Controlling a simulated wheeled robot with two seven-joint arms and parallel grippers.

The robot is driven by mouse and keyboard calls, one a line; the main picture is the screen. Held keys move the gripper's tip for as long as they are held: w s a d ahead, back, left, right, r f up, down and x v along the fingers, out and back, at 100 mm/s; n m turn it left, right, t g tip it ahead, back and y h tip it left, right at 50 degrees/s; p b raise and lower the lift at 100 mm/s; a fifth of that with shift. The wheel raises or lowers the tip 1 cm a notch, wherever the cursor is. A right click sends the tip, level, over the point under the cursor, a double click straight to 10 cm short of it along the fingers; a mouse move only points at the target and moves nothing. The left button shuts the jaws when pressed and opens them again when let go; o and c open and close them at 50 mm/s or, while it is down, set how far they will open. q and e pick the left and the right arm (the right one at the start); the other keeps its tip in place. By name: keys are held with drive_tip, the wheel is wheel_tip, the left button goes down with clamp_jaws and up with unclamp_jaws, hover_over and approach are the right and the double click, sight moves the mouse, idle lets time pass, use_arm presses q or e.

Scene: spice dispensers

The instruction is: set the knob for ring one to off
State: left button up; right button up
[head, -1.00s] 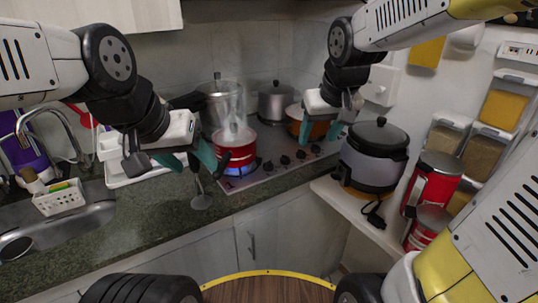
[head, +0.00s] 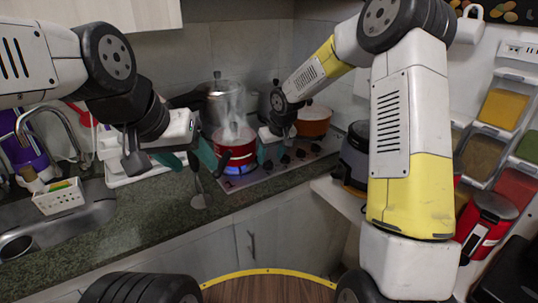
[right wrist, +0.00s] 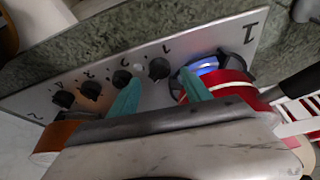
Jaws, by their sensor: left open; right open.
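The stove's front panel (right wrist: 215,48) carries a row of black knobs. The knob at the 1 end of the row (right wrist: 159,68) lies between the teal fingertips of my right gripper (right wrist: 160,79) in the right wrist view, with gaps on both sides. A large 1 is printed near the burner, which shows a blue flame (right wrist: 206,66) under the red pot (head: 236,150). In the head view my right gripper (head: 263,150) is open, just right of the pot and over the knob row. My left gripper (head: 201,168) is open and empty, left of the pot.
A steaming steel pot (head: 222,98) and an orange pot (head: 313,122) stand at the back. A rice cooker (head: 355,160) is on the right, partly hidden by my right arm. The sink (head: 95,212) is at left.

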sight(269, 162)
drive_tip(key=shift+x, duration=1.85)
clamp_jaws()
drive_tip(key=shift+d+n, duration=0.1)
drive_tip(key=shift+n, duration=0.2)
drive_tip(key=n, duration=0.2)
drive_tip(key=n+g+y, duration=0.1)
drive_tip(key=n, duration=0.1)
drive_tip(key=shift+w+d+n+y, duration=0.15)
drive_tip(key=shift+n+y, duration=0.15)
drive_tip(key=n+g, duration=0.1)
drive_tip(key=n, duration=0.1)
drive_tip(key=n+g, duration=0.1)
drive_tip(key=n, duration=0.1)
drive_tip(key=shift+w+n+y, duration=0.15)
drive_tip(key=shift+n+y, duration=0.15)
